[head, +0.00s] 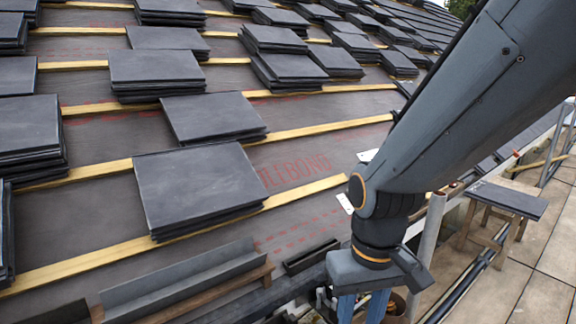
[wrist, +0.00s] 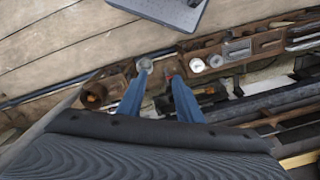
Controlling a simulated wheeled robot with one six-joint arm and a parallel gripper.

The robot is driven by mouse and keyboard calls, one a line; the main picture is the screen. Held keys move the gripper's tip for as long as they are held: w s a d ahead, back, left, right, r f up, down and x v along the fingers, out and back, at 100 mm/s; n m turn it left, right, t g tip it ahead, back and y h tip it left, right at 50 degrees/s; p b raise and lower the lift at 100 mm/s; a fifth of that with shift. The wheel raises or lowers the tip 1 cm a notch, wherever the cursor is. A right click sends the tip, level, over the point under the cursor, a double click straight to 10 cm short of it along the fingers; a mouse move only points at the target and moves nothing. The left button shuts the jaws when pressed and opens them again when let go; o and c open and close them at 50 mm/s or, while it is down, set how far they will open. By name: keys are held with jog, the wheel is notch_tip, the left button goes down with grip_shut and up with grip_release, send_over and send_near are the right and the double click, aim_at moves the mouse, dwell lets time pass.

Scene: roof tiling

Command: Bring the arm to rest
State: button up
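My arm comes down from the upper right of the head view, and my gripper (head: 361,308) hangs at the bottom, right of the roof's lower edge. Its two blue fingers point down and stand apart, and their tips are cut off by the picture's edge. In the wrist view my gripper (wrist: 160,84) shows both blue fingers spread with a clear gap. Nothing is held between them. The fingers hang over the area of tools and brown wooden trays (wrist: 232,50); how far above cannot be told.
Stacks of dark slates (head: 200,188) lie on the roof's yellow battens (head: 295,130). A grey gutter-like channel (head: 180,277) lies low on the roof. A wooden stand with a slate on top (head: 510,198) stands on the plank deck (head: 545,290) at right. A pale pole (head: 430,240) rises close beside my gripper.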

jog(key=s+d+r+m+p, duration=0.1)
jog(key=d+r+m+p, duration=0.1)
jog(key=d+r+p, duration=0.5)
jog(key=r+p, duration=0.1)
jog(key=p, duration=0.2)
jog(key=shift+s+d, duration=0.15)
jog(key=shift+s, duration=0.05)
jog(key=shift+d, duration=0.1)
dwell(0.6)
